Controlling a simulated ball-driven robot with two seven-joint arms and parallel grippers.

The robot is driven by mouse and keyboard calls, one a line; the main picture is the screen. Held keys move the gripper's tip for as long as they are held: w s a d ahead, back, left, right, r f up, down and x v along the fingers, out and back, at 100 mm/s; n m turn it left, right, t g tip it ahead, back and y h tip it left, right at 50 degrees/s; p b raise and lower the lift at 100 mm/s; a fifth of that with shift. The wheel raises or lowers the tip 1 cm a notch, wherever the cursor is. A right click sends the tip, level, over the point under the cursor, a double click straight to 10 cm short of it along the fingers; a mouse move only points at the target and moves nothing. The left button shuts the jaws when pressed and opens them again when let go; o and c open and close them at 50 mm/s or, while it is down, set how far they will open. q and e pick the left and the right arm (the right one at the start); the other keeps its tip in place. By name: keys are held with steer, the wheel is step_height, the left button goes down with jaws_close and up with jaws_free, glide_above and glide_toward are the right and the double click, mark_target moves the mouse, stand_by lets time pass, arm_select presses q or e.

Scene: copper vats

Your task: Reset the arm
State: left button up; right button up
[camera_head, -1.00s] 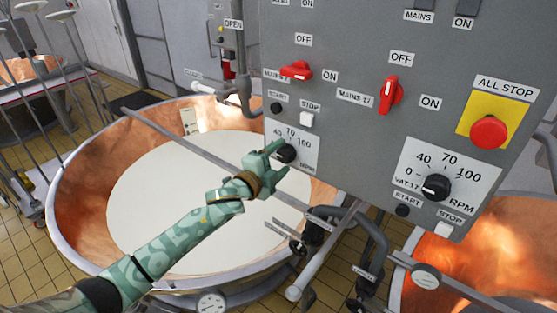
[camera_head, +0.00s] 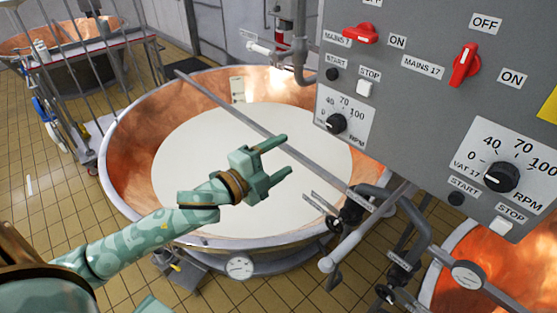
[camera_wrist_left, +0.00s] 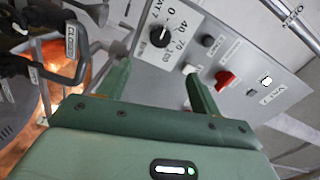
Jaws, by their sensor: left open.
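My left arm comes in from the left in the head view. Its gripper (camera_head: 279,156) is open and empty, above the white liquid of a copper vat (camera_head: 128,165) and left of the grey control panel (camera_head: 410,95). A clear gap separates the fingers from the panel's left speed knob (camera_head: 336,123). In the left wrist view the open fingers (camera_wrist_left: 160,85) point toward the panel, with the speed knob (camera_wrist_left: 160,36) beyond them. The right gripper is not in view.
A metal bar crosses the vat close to the gripper. Pipes and valves (camera_head: 350,208) stand below the panel. A second copper vat (camera_head: 470,275) is at the lower right. A wheeled rack (camera_head: 85,48) stands at the upper left. Tiled floor lies open at the left.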

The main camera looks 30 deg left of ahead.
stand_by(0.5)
